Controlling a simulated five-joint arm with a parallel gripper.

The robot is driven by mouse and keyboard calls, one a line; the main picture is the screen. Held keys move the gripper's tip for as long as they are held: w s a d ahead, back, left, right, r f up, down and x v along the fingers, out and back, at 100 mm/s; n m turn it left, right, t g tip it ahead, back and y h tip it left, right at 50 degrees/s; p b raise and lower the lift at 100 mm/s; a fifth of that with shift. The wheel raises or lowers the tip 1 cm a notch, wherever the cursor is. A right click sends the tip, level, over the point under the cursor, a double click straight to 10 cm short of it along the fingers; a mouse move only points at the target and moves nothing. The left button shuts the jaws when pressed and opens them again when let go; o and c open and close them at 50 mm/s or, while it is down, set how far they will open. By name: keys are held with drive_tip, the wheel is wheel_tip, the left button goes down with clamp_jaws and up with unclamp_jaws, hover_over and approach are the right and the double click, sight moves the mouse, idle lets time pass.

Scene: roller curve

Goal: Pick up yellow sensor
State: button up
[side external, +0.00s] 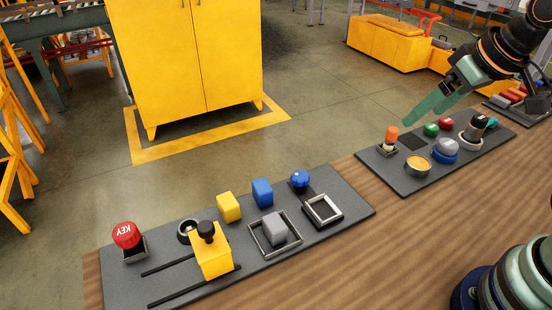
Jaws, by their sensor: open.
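Several yellow things could be the yellow sensor, and I cannot tell which one it is. A small yellow block (229,207) stands upright on the left grey panel (330,190), beside a blue block (263,193). A round yellow-topped disc (417,164) sits near the front edge of the right grey panel (408,185). A larger yellow block with a black knob (211,259) sits by two dark rails. My gripper (424,118) is open and empty, with green fingers pointing down-left above the back of the right panel, apart from all of these.
A red key button (126,235) and a grey block in a frame (274,229) are on the left panel. The wooden front is clear.

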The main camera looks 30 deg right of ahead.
drive_tip(key=shift+o, duration=0.5)
